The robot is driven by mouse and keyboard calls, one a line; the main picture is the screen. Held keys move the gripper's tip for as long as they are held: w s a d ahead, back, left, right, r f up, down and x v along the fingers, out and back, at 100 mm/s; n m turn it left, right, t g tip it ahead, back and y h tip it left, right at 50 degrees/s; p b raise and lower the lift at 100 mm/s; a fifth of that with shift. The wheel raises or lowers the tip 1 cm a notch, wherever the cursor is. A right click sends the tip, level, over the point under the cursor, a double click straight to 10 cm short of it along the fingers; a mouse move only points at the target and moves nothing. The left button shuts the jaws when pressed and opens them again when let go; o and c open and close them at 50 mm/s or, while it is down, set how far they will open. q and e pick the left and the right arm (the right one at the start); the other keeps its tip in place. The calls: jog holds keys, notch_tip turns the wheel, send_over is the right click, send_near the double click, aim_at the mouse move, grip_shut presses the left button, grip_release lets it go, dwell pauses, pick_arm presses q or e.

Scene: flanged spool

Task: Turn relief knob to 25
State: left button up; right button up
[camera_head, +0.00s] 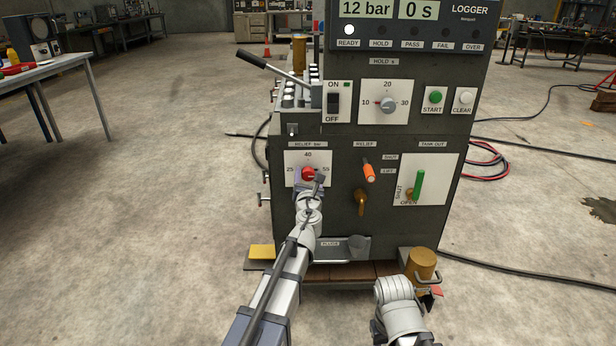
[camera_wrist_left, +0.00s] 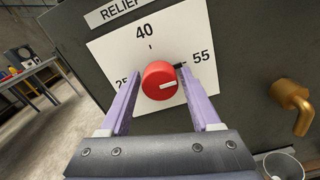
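The red relief knob (camera_head: 308,174) sits on a white dial plate (camera_wrist_left: 108,52) marked 25, 40 and 55. In the head view my left gripper (camera_head: 311,180) partly covers the dial's lower part. My right gripper (camera_head: 430,298) is low in front of the machine, away from the dial; its fingers are unclear.
An orange-handled lever (camera_head: 369,171), a brass spout (camera_head: 361,202) and a green tank-out handle (camera_head: 419,185) are right of the dial. A hold knob (camera_head: 388,104) is above. A brass cylinder (camera_head: 422,264) stands near my right gripper. Floor at left is clear.

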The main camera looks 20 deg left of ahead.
pick_arm(q)
grip_shut()
